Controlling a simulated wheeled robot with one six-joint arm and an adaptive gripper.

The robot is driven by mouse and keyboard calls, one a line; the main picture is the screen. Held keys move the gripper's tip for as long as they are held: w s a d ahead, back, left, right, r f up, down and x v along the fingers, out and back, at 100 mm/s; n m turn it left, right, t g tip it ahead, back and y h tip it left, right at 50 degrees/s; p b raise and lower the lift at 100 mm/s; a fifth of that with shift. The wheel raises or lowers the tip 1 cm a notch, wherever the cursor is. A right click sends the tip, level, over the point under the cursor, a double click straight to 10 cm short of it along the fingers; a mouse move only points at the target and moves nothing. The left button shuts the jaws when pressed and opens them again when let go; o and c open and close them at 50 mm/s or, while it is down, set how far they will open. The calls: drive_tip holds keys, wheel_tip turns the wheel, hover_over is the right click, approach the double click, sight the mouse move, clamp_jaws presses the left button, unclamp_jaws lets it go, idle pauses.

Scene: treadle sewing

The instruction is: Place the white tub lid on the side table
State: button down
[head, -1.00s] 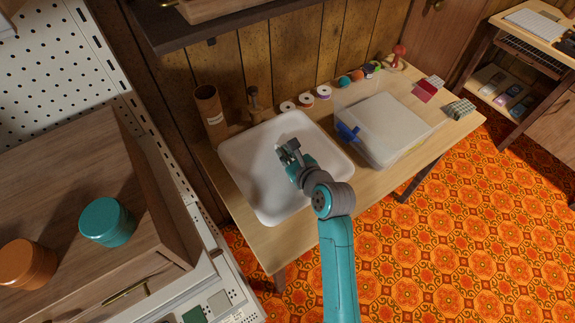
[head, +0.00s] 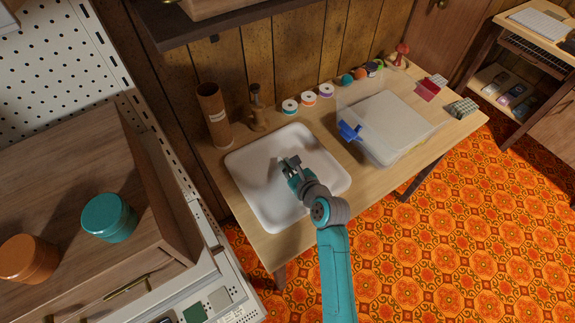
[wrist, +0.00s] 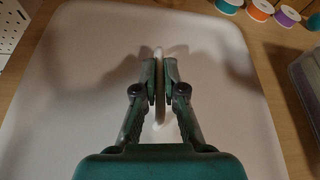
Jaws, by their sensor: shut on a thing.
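The white tub lid (head: 258,185) is a broad, shallow, rounded white panel over the left half of the wooden side table (head: 375,183). It looks level and at or just above the tabletop; I cannot tell whether it fully touches. My gripper (head: 289,163) is over the lid's middle. In the wrist view, my gripper (wrist: 160,82) is shut on a thin upright white piece at the middle of the lid (wrist: 85,60). The lid's underside is hidden.
A clear tub (head: 392,128) with a blue latch (head: 350,131) stands right of the lid. A brown cardboard tube (head: 214,115), a brown wooden piece (head: 257,108) and thread spools (head: 309,98) line the back. A dark shelf (head: 230,22) overhangs the wall side.

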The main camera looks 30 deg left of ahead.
drive_tip(key=c, duration=1.3)
unclamp_jaws()
drive_tip(key=shift+f, duration=0.1)
drive_tip(key=shift+o, duration=0.2)
drive_tip(key=v, duration=1.2)
drive_tip(key=shift+d, duration=0.1)
